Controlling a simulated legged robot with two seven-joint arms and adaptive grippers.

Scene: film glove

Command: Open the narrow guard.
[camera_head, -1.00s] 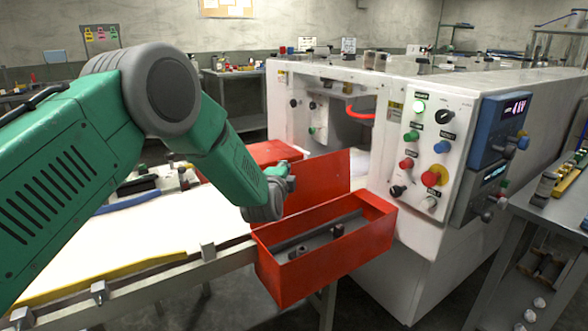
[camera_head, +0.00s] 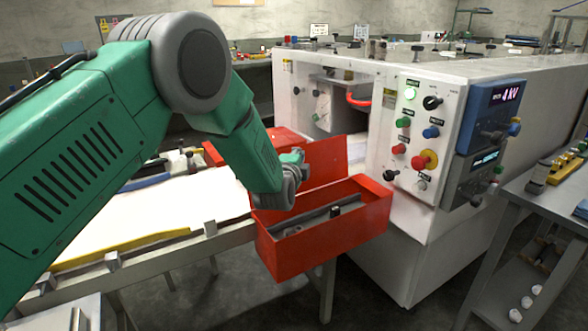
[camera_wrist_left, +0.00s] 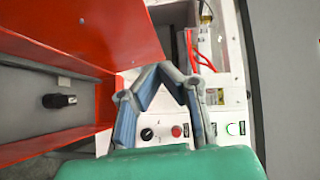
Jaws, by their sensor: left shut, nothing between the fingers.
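A red guard shows at the machine's infeed. It has an upright red panel (camera_head: 328,160) and an open-topped red box section (camera_head: 325,243) in front. I cannot tell which red part is the narrow guard. My left gripper (camera_head: 292,157) is just left of the upright panel, partly hidden by its own wrist. In the left wrist view my left gripper (camera_wrist_left: 163,72) is shut and empty, its fingers meeting at the tips. The red panel (camera_wrist_left: 100,30) is close on its left there. I cannot tell whether they touch. My right gripper is out of view.
The white machine (camera_head: 420,215) stands right, with a control panel (camera_head: 415,135) of knobs and buttons beside the opening. A pale conveyor bed (camera_head: 150,215) with a yellow strip (camera_head: 120,248) runs left. A grey bench (camera_head: 545,200) stands far right.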

